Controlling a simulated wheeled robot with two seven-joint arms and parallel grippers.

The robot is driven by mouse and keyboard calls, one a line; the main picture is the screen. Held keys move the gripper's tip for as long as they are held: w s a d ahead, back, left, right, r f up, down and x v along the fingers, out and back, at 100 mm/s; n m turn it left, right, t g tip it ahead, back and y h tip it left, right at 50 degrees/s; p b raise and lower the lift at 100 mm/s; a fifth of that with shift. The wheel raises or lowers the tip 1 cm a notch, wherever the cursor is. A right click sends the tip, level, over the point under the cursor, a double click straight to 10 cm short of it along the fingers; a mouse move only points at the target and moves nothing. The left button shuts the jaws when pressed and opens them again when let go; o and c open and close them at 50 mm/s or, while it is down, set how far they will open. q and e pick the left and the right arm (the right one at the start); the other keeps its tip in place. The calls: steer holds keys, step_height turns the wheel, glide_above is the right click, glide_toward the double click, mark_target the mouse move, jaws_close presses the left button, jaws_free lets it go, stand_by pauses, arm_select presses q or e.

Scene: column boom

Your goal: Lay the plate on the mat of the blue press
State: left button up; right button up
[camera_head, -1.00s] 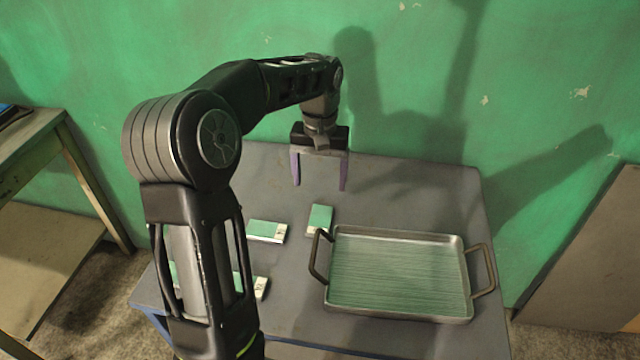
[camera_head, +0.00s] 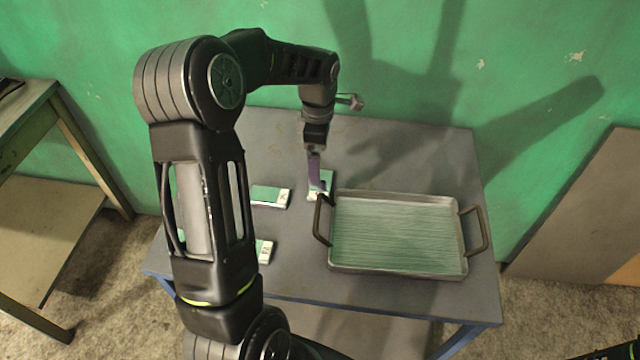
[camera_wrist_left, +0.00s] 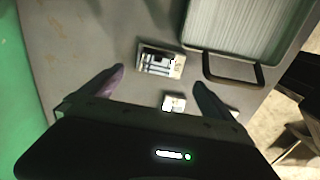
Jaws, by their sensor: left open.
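Several small flat green-and-white pieces lie on the grey table (camera_head: 400,150); I cannot tell which, if any, is the plate. One piece (camera_head: 326,178) is beside the tray's left handle, another (camera_head: 268,196) lies left of it, and a third (camera_head: 264,250) is partly behind my arm. My left gripper (camera_head: 315,185) points down over the piece by the handle, seen edge-on. In the left wrist view its fingers are apart and empty, with that piece (camera_wrist_left: 160,61) just ahead of them and another (camera_wrist_left: 174,103) between them. No blue press or mat is visible.
A metal tray (camera_head: 466,262) with two upright handles and a ribbed greenish bottom occupies the table's right side. The table's back is clear. A green wall (camera_head: 540,80) stands behind, a wooden bench (camera_head: 40,130) at left, and a leaning board (camera_head: 590,215) at right.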

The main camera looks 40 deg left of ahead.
mark_target(321, 185)
arm_select(q)
steer(key=shift+f, duration=0.15)
steer(key=shift+f, duration=1.2)
steer(key=shift+p, duration=0.3)
steer(key=shift+f, duration=0.3)
step_height(321, 185, down, 4)
steer(key=shift+a+r+p, duration=0.1)
steer(key=shift+r+p, duration=0.1)
steer(key=shift+p, duration=0.6)
steer(key=shift+f, duration=0.5)
steer(key=shift+c, duration=0.3)
steer(key=shift+r, duration=0.1)
steer(key=c, duration=1.7)
